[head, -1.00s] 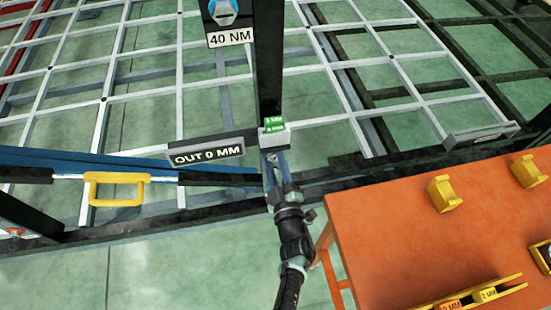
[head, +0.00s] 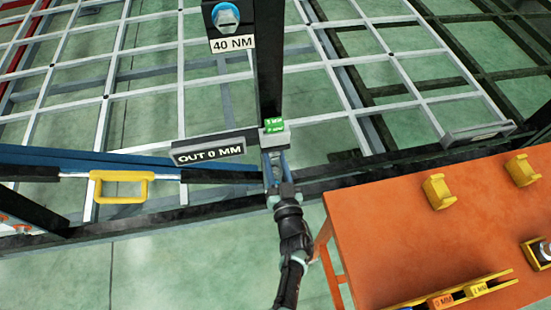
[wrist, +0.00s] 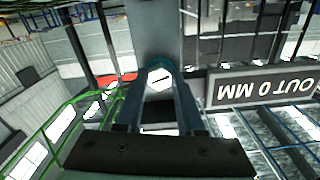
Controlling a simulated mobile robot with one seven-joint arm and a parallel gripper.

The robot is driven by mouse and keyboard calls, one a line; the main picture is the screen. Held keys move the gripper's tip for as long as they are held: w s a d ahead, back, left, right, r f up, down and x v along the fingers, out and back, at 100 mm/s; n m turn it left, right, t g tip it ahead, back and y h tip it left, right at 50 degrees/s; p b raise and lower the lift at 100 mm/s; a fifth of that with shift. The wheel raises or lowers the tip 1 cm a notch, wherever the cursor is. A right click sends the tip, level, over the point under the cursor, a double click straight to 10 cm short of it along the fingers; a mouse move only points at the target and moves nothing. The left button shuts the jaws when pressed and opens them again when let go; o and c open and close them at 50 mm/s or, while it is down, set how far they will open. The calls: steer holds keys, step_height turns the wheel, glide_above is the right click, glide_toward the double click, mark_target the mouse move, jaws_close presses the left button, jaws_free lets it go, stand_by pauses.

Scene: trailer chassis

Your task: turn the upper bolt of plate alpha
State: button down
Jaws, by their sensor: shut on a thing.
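My gripper (head: 272,160) is in front of the dark post, just below a small grey block with a green label (head: 274,125). In the wrist view, its two blue fingers (wrist: 160,88) are shut around a pale hexagonal bolt head (wrist: 159,79) with a dark mark across it. The head view hides this bolt behind the gripper. Another hex bolt (head: 226,16) with a blue ring sits higher on the post, above a "40 NM" label (head: 233,43). I cannot tell from lettering which plate is alpha.
An "OUT 0 MM" sign (head: 208,151) stands just left of the gripper; it shows upside down in the wrist view (wrist: 265,87). A yellow handle (head: 120,187) is at the left. An orange table (head: 400,240) with yellow holders is at the right.

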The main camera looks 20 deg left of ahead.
steer(key=m, duration=0.4)
steer(key=shift+s+d+f+m+p, duration=0.1)
steer(key=shift+s+f+m+p, duration=0.15)
steer(key=shift+m+p, duration=0.15)
steer(key=m, duration=0.3)
steer(key=shift+m, duration=0.4)
steer(key=m, duration=0.3)
steer(key=shift+p, duration=0.35)
steer(key=shift+m, duration=2)
steer(key=c, duration=0.7)
jaws_free()
steer(key=shift+o, duration=0.9)
steer(key=shift+r, duration=0.15)
steer(key=shift+w, duration=0.1)
